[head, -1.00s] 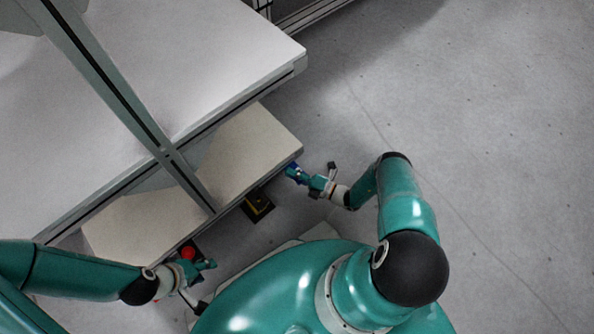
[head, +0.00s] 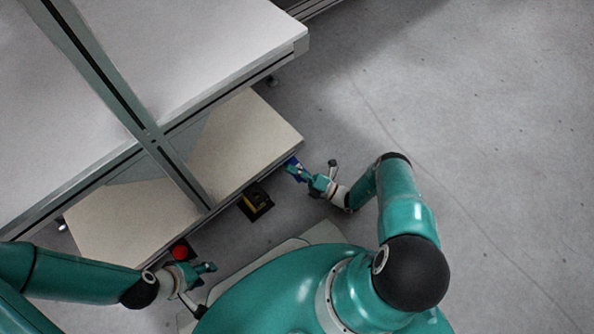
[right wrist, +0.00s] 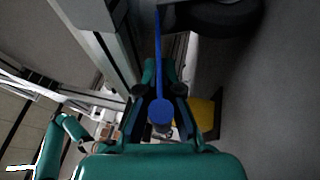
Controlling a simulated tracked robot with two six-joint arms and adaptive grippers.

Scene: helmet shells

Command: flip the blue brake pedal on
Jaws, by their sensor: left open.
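The blue brake pedal (head: 294,163) shows as a small blue patch at the right corner of the low shelf in the head view. In the right wrist view it is a thin blue bar ending in a round blue pad (right wrist: 161,112). My right gripper (head: 290,169) is at the pedal. In its wrist view the fingers (right wrist: 161,72) lie either side of the blue bar; whether they press on it I cannot tell. My left gripper (head: 212,267) is open and empty, low in the head view, to the right of a red button.
The red button (head: 180,252) and a black-and-yellow unit (head: 255,201) stand along the front edge of the low shelf (head: 235,145). A larger white tabletop (head: 220,45) with a grey frame is above it. Grey floor (head: 480,130) is free at right.

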